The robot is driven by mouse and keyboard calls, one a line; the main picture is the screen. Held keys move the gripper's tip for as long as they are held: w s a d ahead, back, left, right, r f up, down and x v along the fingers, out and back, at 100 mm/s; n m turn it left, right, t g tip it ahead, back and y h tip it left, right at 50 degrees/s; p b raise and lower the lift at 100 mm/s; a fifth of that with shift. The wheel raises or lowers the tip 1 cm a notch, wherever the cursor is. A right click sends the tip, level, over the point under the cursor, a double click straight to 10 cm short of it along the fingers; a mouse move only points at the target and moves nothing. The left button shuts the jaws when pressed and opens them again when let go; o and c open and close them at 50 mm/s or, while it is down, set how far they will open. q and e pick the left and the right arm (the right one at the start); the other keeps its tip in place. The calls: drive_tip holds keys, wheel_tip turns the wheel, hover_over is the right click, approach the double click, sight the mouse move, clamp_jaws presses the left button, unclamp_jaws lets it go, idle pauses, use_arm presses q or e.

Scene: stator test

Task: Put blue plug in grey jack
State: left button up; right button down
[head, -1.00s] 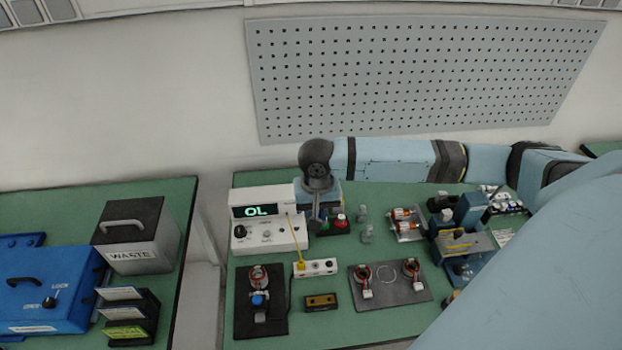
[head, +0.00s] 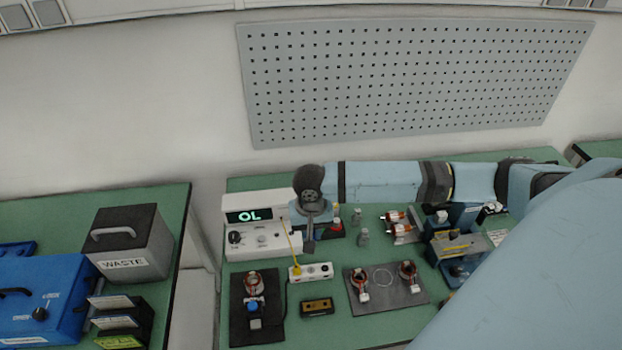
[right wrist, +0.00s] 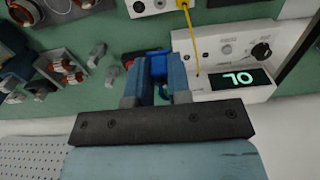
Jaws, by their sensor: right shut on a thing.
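My right gripper (head: 309,246) points down beside the right side of the meter. In the right wrist view its fingers (right wrist: 158,68) are closed around a blue piece, apparently the blue plug (right wrist: 158,64), mostly hidden between them. A white socket block (head: 318,271) with dark round holes lies just in front of the gripper, with a yellow plug (head: 296,270) at its left end. I cannot tell which hole is the grey jack. My left gripper is not in view.
The white meter (head: 262,240) reading OL stands left of the gripper, a yellow lead running from it. A dark tray (head: 334,232) with a red plug and small grey posts (head: 362,238) are on the right. A grey plate (head: 388,297) with two coils lies front right.

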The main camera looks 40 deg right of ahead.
drive_tip(key=shift+f, duration=0.95)
wheel_tip(320, 180, down, 2)
drive_tip(key=shift+f+b, duration=0.25)
drive_tip(key=shift+b, duration=0.05)
drive_tip(key=shift+f+b, duration=0.95)
drive_tip(key=shift+f, duration=3.45)
drive_tip(key=shift+p, duration=0.5)
drive_tip(key=shift+f, duration=0.15)
drive_tip(key=shift+p, duration=0.45)
